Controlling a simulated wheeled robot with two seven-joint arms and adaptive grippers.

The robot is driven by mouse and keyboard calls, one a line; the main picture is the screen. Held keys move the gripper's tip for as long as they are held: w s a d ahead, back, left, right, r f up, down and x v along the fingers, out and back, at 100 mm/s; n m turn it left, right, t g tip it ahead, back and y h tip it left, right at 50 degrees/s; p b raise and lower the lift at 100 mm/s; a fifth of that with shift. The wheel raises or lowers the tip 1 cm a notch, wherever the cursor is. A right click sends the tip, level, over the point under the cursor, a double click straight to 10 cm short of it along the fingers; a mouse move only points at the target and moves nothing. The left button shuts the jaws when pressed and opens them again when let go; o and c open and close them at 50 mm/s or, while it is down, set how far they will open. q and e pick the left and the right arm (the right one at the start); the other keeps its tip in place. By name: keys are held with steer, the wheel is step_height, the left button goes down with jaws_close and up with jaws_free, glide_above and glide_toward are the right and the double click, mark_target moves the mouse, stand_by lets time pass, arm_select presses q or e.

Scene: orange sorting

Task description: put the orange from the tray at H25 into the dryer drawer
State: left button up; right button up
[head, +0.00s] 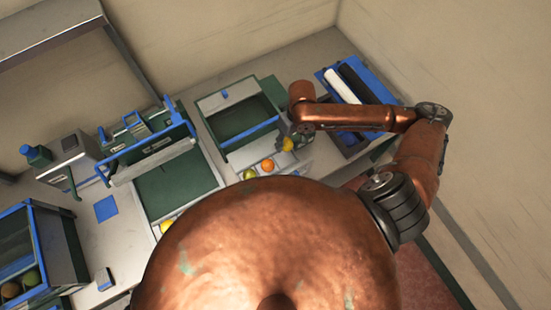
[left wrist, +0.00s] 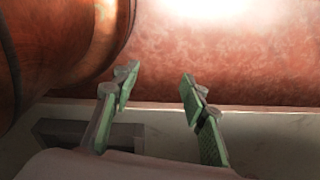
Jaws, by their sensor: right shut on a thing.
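The fruit is partly covered by the fingers, over the near edge of the bench. An orange (head: 267,165) and a yellow fruit (head: 250,174) sit on a pale tray (head: 258,157) just left of and below it. A green-lined open box with a blue handle (head: 224,94), possibly the dryer drawer, stands just beyond. My left gripper (left wrist: 158,82) is open and empty in the left wrist view; it is hidden in the head view.
A blue rack (head: 327,77) with a white and a black roll stands at the right. A green machine with a blue frame (head: 165,185) stands left of the box. A case with fruits (head: 40,250) is at far left. My body hides the front of the bench.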

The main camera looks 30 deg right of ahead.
step_height(320, 180, down, 8)
steer(key=shift+f, duration=0.15)
stand_by(0.3)
steer(key=shift+f, duration=0.55)
steer(key=o, duration=1.7)
steer(key=shift+o, duration=0.2)
steer(key=r, duration=0.4)
steer(key=d+r, duration=0.1)
steer(key=r, duration=0.8)
steer(key=shift+d, duration=0.3)
